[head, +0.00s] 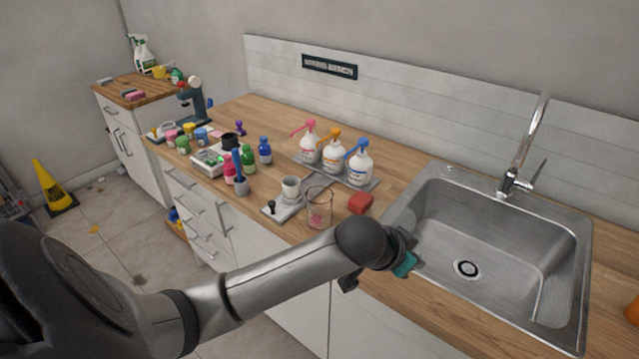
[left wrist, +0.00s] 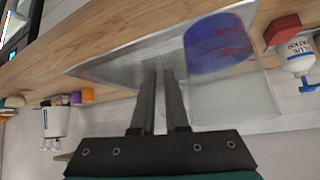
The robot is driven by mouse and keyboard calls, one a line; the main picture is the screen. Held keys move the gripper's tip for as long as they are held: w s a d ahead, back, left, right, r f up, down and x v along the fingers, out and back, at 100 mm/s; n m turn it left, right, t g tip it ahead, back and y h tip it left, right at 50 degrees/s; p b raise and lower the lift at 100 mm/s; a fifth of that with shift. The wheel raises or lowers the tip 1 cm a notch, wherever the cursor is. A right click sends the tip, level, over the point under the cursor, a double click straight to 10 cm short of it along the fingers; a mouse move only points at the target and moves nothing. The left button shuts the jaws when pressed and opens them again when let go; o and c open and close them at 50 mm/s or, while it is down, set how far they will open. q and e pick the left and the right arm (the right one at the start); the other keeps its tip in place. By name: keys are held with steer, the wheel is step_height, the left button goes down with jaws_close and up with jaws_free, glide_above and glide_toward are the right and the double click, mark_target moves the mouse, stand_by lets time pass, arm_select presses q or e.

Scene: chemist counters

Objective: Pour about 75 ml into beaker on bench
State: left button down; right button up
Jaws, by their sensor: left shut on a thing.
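In the head view a clear glass beaker (head: 319,208) with reddish marks stands upright on the bench, left of the sink. My left gripper (head: 405,262) is beyond my forearm, at the sink's left rim; its fingertips are hidden there. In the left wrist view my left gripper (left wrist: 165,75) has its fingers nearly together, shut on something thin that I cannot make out. Just right of them is a clear vessel (left wrist: 228,95) with blue content and red marks, inverted in this tilted view. I cannot tell whether it is held. My right gripper is out of view.
The sink (head: 480,235) with its tap (head: 520,160) is to the right. A red block (head: 360,203) lies beside the beaker. Pink, orange and blue-topped bottles (head: 359,165) stand on a tray behind.

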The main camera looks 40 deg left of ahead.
arm_select(q)
steer(key=a+f+p, duration=0.1)
steer(key=a+p, duration=0.1)
steer(key=a+f+p, duration=0.3)
steer(key=a+p, duration=0.1)
steer(key=shift+a+f, duration=0.3)
steer(key=shift+a, duration=0.05)
steer(key=shift+s+a+f+p, duration=0.1)
steer(key=shift+a+f+p, duration=0.15)
steer(key=shift+a+p, duration=0.15)
steer(key=shift+r, duration=0.15)
